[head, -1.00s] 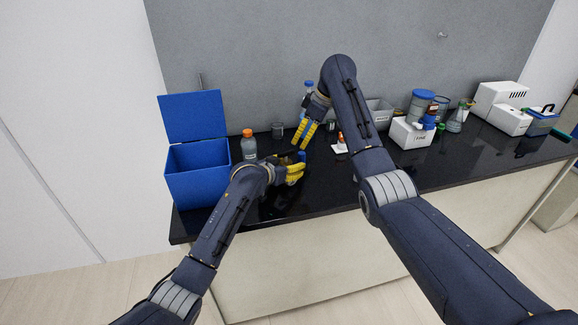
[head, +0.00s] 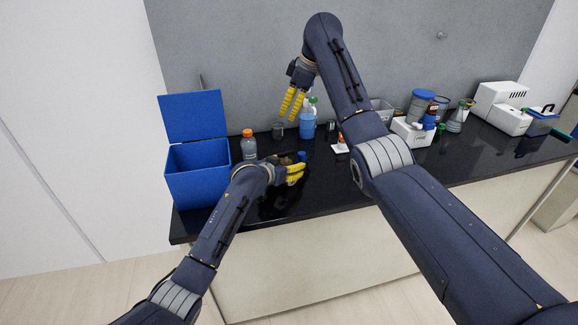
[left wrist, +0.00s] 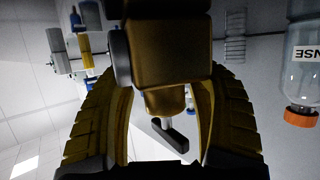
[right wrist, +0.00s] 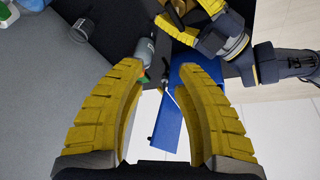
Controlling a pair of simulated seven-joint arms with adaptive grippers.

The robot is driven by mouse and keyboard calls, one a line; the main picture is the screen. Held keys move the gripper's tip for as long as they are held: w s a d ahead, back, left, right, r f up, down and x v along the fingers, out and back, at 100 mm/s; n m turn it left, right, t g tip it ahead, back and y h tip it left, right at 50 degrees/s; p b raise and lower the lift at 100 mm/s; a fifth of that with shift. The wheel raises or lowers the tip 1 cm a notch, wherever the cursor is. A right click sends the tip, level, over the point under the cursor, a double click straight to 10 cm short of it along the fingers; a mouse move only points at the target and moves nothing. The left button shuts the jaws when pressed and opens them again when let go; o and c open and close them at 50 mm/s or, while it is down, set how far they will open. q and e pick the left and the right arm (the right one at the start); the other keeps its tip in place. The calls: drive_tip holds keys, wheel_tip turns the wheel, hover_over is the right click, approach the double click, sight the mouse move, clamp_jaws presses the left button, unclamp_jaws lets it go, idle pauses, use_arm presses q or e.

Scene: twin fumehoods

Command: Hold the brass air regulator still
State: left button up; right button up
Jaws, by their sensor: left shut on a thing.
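The brass air regulator (left wrist: 168,60) fills the upper middle of the left wrist view, with a dark round part on its left side and a small black handle below it. My left gripper (left wrist: 162,88) is shut on it, one yellow finger on each side. In the head view my left gripper (head: 299,174) is low over the black worktop, and the regulator's body is mostly hidden there. My right gripper (head: 288,117) is above and behind it, pointing down. In the right wrist view its fingers (right wrist: 157,75) are apart and hold nothing.
A blue open-lidded bin (head: 197,172) stands at the left of the bench. An orange-capped bottle (head: 248,146) is beside it. A blue bottle (head: 307,124) stands behind, near my right gripper. A white rack (head: 412,133) and other labware stand to the right.

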drive_tip(key=a+r+n+h, duration=0.2)
drive_tip(key=a+r, duration=0.1)
drive_tip(key=a, duration=0.1)
drive_tip(key=n+g+h, duration=0.2)
drive_tip(key=n, duration=0.4)
hover_over(284, 153)
wheel_tip(284, 153, down, 6)
drive_tip(key=shift+w+d, duration=0.1)
drive_tip(key=shift+d, duration=0.05)
drive_tip(key=shift+f, duration=5.85)
drive_tip(key=shift+o, duration=0.2)
clamp_jaws()
